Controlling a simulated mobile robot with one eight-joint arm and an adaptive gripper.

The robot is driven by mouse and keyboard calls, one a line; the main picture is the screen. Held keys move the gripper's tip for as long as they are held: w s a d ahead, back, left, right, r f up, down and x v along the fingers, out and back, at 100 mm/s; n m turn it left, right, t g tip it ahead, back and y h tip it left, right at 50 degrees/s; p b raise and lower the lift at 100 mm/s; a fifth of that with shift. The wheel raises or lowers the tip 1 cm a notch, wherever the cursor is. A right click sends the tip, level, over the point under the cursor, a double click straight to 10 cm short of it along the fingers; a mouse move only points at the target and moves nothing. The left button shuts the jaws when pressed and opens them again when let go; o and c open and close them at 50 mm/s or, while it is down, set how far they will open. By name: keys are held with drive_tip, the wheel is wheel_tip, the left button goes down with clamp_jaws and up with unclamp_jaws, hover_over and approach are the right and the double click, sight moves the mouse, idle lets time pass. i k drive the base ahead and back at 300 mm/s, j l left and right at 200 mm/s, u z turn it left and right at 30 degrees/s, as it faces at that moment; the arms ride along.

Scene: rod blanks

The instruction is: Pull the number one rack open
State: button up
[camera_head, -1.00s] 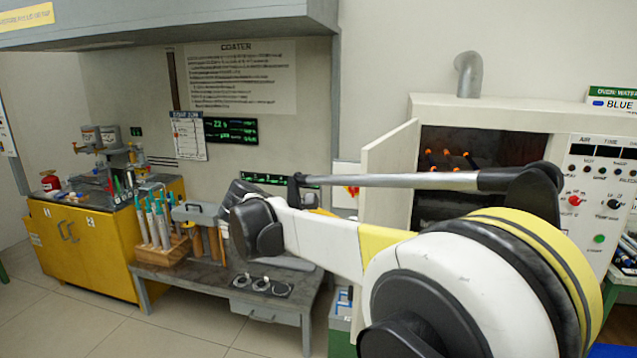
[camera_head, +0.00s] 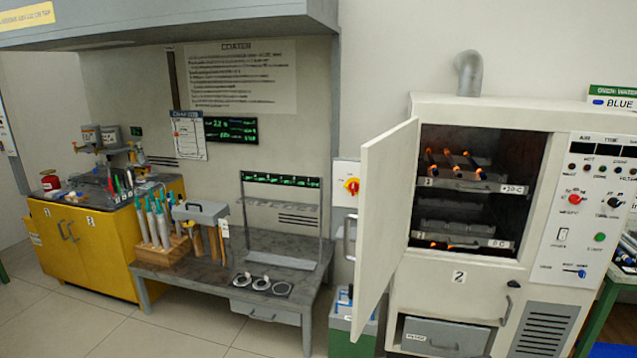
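The oven (camera_head: 565,118) stands at the right with its door (camera_head: 384,215) swung open to the left. Inside, an upper rack (camera_head: 455,184) carries several dark rods with orange ends (camera_head: 462,164). Its front has a small tag at the left, too small to read surely, and a white label at the right. A lower rack (camera_head: 465,244) sits near the chamber floor, with a few orange-ended rods partly hidden. Both racks appear to lie within the chamber. My gripper and arm are out of view.
A grey bench (camera_head: 170,277) with a wooden tool block (camera_head: 160,252) and metal rings (camera_head: 262,284) stands left of the oven. A yellow cabinet (camera_head: 95,255) is at far left. Tiled floor is clear at front left.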

sight(498, 180)
drive_tip(key=j+z, duration=0.25)
drive_tip(key=j, duration=0.35)
drive_tip(key=j+z, duration=0.25)
drive_tip(key=j, duration=0.35)
drive_tip(key=k+j+z, duration=0.1)
drive_tip(key=j+z, duration=0.15)
drive_tip(key=j, duration=0.35)
drive_tip(key=k+j+z, duration=0.1)
drive_tip(key=j+z, duration=0.15)
drive_tip(key=j, duration=0.3)
drive_tip(key=i+l, duration=0.25)
drive_tip(key=i, duration=0.15)
drive_tip(key=i+l, duration=0.2)
drive_tip(key=i, duration=0.2)
drive_tip(key=i+l, duration=0.25)
drive_tip(key=i, duration=0.2)
drive_tip(key=i+l+z, duration=0.1)
drive_tip(key=i, duration=0.3)
drive_tip(key=l, duration=0.1)
